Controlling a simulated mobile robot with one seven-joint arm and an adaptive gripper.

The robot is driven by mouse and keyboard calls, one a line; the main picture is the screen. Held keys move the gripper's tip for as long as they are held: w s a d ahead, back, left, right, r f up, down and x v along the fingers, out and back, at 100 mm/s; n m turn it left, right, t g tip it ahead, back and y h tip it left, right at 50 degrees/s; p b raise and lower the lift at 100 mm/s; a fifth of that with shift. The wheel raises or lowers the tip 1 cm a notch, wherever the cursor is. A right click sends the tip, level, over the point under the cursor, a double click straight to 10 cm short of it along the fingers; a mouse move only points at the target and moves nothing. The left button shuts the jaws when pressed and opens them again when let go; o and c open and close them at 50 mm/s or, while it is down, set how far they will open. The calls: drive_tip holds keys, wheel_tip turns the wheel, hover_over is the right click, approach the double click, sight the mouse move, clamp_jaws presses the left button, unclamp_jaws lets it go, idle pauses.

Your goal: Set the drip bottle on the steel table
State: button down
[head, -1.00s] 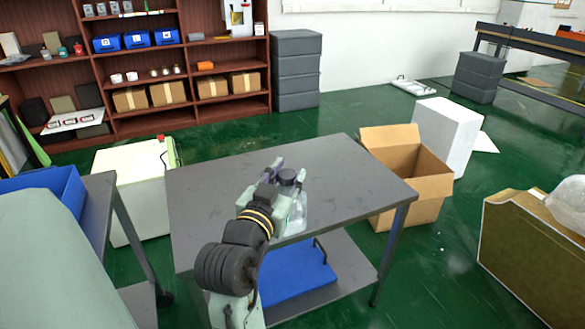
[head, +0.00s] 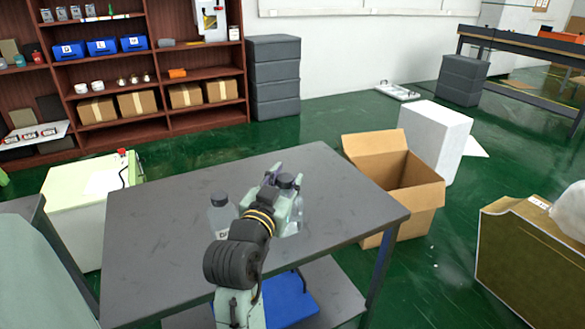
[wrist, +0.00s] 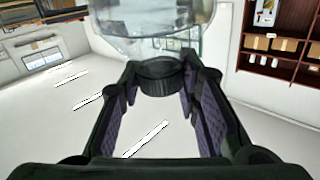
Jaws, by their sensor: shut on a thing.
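My gripper (head: 284,184) is over the steel table (head: 160,255), shut on the dark cap of a clear bottle, which I take for the drip bottle (head: 297,216). The bottle looks upright, with its body below the jaws. I cannot tell whether its base touches the tabletop. In the wrist view the jaws (wrist: 160,82) close on the cap from both sides, and the see-through body (wrist: 150,22) fills the top of the picture. A second bottle (head: 221,214), with a dark cap and a partly hidden label, stands on the table left of my gripper.
An open cardboard box (head: 415,200) and a white block (head: 437,135) stand right of the table. A pale green cabinet (head: 75,205) is at its left. Blue bins (head: 102,47) sit on the back shelves. The tabletop's far and left parts are clear.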

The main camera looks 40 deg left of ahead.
drive_tip(key=w+a+f+p, duration=0.2)
drive_tip(key=w+f+p, duration=0.1)
drive_tip(key=w, duration=0.7)
drive_tip(key=shift+w+a+f, duration=0.25)
drive_tip(key=shift+a+f, duration=0.15)
drive_tip(key=shift+f, duration=0.35)
drive_tip(key=c, duration=1.2)
unclamp_jaws()
drive_tip(key=shift+f, duration=0.1)
